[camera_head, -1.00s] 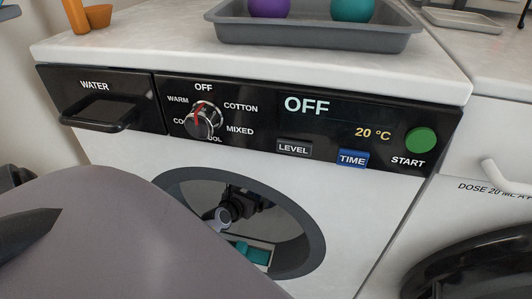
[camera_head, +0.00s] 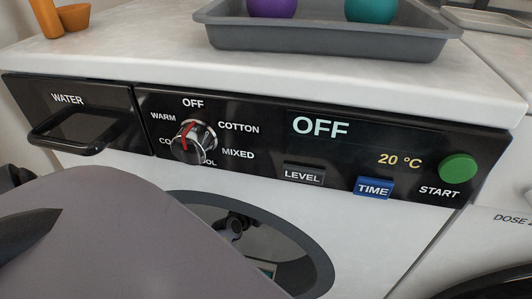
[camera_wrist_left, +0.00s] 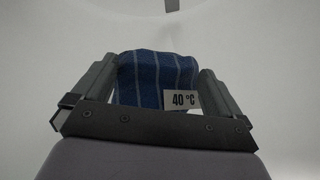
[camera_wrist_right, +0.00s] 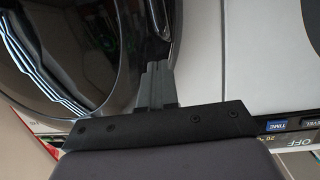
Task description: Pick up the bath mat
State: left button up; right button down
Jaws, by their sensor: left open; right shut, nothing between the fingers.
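A blue cloth with pale stripes (camera_wrist_left: 152,75) and a "40 °C" tag (camera_wrist_left: 182,100) shows in the left wrist view, in a pale, rounded space. I take it to be the bath mat. My left gripper (camera_wrist_left: 158,66) is open, with one finger on each side of the cloth; I cannot tell whether they touch it. In the head view the cloth is not visible, and my grey arm covers part of the round door opening (camera_head: 318,255). My right gripper (camera_wrist_right: 158,66) is shut and empty in the right wrist view, beside a round dark glass door (camera_wrist_right: 85,50).
Above the opening are the water drawer handle (camera_head: 75,135), a dial (camera_head: 190,142), the TIME button (camera_head: 373,188) and the green START button (camera_head: 458,168). The display (camera_head: 340,130) reads OFF. A grey tray (camera_head: 330,42) with purple and teal balls stands on top.

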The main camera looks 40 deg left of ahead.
pick_arm(q)
jog(key=shift+w+a+f, duration=0.1)
jog(key=shift+w, duration=0.15)
jog(key=c, duration=1.5)
jog(key=shift+r, duration=0.35)
